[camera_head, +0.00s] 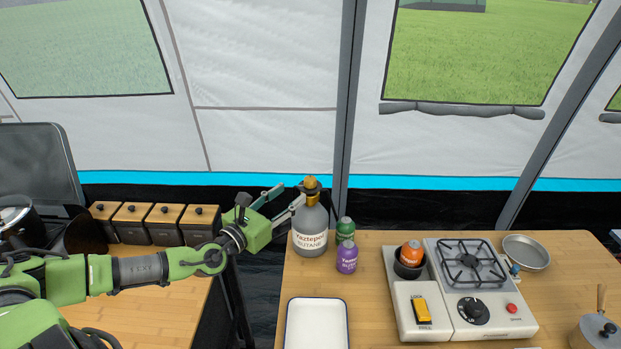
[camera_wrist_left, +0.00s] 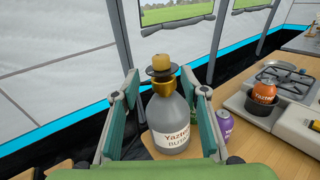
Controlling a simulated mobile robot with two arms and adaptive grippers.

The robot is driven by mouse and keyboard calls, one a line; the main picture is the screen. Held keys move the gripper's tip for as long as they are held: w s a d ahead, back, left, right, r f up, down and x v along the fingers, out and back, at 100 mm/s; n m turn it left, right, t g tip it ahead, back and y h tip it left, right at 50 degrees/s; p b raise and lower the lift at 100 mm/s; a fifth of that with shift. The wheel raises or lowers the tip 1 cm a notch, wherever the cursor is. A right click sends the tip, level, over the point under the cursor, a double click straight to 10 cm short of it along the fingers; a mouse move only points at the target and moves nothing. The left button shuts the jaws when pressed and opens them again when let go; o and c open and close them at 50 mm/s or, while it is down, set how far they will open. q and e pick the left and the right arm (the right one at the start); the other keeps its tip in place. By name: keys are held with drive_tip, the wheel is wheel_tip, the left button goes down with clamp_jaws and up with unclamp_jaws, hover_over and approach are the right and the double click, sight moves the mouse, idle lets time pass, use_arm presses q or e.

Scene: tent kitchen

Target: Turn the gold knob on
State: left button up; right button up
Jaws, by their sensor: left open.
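The gold knob (camera_head: 311,183) sits on top of a grey butane bottle (camera_head: 310,231) with a gold neck, upright at the table's back left corner. In the left wrist view the knob (camera_wrist_left: 160,61) stands above a dark round disc on the bottle (camera_wrist_left: 170,126). My left gripper (camera_head: 290,198) is open, with its fingers at the height of the bottle's top. In the wrist view its green pads are on either side of the bottle, apart from it, and the knob shows beyond the fingertips. My right gripper is not in view.
A green can (camera_head: 345,229) and a purple can (camera_head: 347,257) stand right of the bottle. A camping stove (camera_head: 478,318) with an orange canister (camera_head: 411,252) is farther right. A white tray (camera_head: 289,325) lies in front. Wooden-lidded boxes (camera_head: 163,226) stand left, across a gap.

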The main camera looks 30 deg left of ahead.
sight(307, 182)
use_arm(q)
drive_tip(key=w, duration=0.4)
drive_tip(key=w+p, duration=0.1)
drive_tip(key=w, duration=0.3)
drive_tip(key=shift+w+d, duration=0.2)
drive_tip(key=shift+w, duration=0.95)
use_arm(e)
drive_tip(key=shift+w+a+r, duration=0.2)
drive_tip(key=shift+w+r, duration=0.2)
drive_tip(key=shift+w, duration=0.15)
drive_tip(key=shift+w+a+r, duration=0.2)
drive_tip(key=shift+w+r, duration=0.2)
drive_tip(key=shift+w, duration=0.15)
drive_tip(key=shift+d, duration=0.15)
use_arm(q)
drive_tip(key=c, duration=1.1)
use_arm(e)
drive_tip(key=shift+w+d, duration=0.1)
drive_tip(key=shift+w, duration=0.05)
